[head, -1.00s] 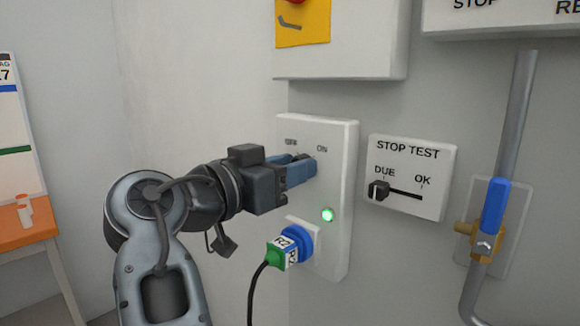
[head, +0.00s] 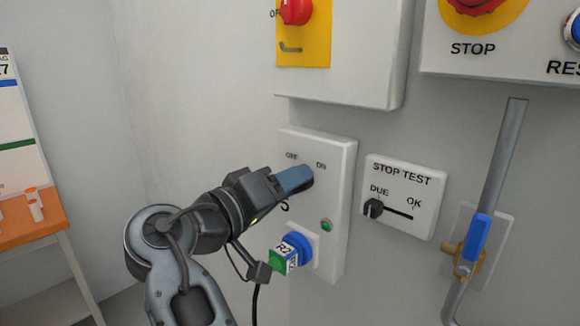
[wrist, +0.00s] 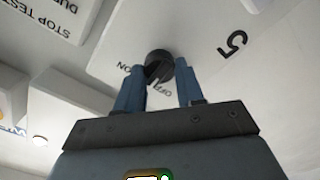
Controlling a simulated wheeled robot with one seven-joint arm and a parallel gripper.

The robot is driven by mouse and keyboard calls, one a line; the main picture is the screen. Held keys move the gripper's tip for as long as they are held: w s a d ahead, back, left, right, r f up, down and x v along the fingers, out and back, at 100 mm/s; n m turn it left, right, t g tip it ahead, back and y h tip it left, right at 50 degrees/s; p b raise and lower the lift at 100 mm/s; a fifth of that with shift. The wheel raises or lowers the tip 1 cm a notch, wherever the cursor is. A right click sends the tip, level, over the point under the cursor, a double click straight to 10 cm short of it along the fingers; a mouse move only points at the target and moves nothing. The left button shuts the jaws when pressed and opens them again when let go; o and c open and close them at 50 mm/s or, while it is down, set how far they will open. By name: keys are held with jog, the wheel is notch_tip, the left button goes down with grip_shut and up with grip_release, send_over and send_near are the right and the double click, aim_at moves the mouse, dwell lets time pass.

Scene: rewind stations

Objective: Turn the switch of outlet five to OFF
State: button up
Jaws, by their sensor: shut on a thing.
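The outlet panel (head: 335,190) is a white box on the wall, with OFF and ON lettered near its top. In the wrist view it bears a 5 (wrist: 232,46). Its dark round switch knob (wrist: 158,63) sits between my fingertips there, with a pale pointer mark towards the OFF lettering. My gripper (head: 305,178) is shut on the knob, its blue fingers (wrist: 188,85) on either side; it hides the knob in the head view. The panel's small green lamp (head: 327,225) looks dark. A blue plug (head: 297,247) with a green R2-labelled part is in the socket below.
A STOP TEST slider panel (head: 405,198) is close on the right, its slider at DUE. Further right is a pipe with a blue valve handle (head: 478,238). A box with a red rotary switch (head: 296,11) hangs above. An orange table (head: 30,225) stands at left.

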jog(key=n+p, duration=0.8)
jog(key=shift+a+f+n, duration=0.1)
jog(key=shift+f+n, duration=0.05)
jog(key=shift+n, duration=0.15)
dwell(0.4)
jog(key=o, duration=1)
jog(key=shift+o, duration=0.2)
jog(key=b+v, duration=0.2)
jog(key=v, duration=0.5)
jog(key=shift+s+a, duration=0.2)
jog(key=shift+s, duration=0.1)
